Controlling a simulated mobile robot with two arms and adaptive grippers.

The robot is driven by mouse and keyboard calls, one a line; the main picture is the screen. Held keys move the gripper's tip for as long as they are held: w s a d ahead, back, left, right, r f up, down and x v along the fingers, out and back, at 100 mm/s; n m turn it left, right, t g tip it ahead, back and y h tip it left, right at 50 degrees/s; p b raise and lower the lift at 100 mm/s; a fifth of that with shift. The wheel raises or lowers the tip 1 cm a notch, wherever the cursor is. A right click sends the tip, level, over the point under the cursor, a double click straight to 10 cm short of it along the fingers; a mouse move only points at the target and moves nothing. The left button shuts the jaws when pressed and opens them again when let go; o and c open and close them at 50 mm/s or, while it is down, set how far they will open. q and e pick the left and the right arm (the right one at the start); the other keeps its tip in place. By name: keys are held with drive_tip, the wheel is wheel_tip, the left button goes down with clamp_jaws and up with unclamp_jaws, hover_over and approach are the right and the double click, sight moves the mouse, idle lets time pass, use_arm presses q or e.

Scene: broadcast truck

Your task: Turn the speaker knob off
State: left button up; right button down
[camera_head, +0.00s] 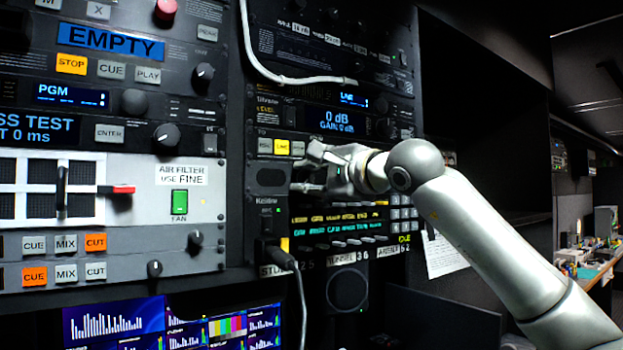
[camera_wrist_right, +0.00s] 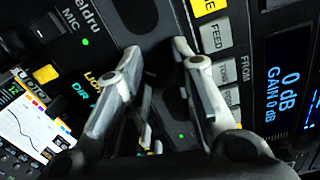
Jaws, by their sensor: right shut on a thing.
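My right gripper (camera_head: 304,168) reaches in from the right to the equipment rack, fingertips against a dark panel below a row of yellow and white buttons (camera_head: 282,147). In the right wrist view its fingers (camera_wrist_right: 158,54) stand some way apart, closed around a small part of the panel. The speaker knob itself cannot be made out; the fingers and the dark shadow between them hide it. A green light (camera_wrist_right: 181,135) shows on the panel by the fingers. My left gripper is not in view.
A blue gain display (camera_head: 337,121) sits above the gripper. A plugged cable (camera_head: 279,257) hangs at lower left of it, and a white cable (camera_head: 246,50) loops above. A round grille (camera_head: 347,288) is below. Left panels carry several knobs and a red lever (camera_head: 122,190).

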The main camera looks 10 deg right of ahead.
drive_tip(key=c, duration=1.2)
unclamp_jaws()
drive_tip(key=shift+a, duration=0.1)
drive_tip(key=v, duration=1.2)
drive_tip(key=shift+f, duration=0.1)
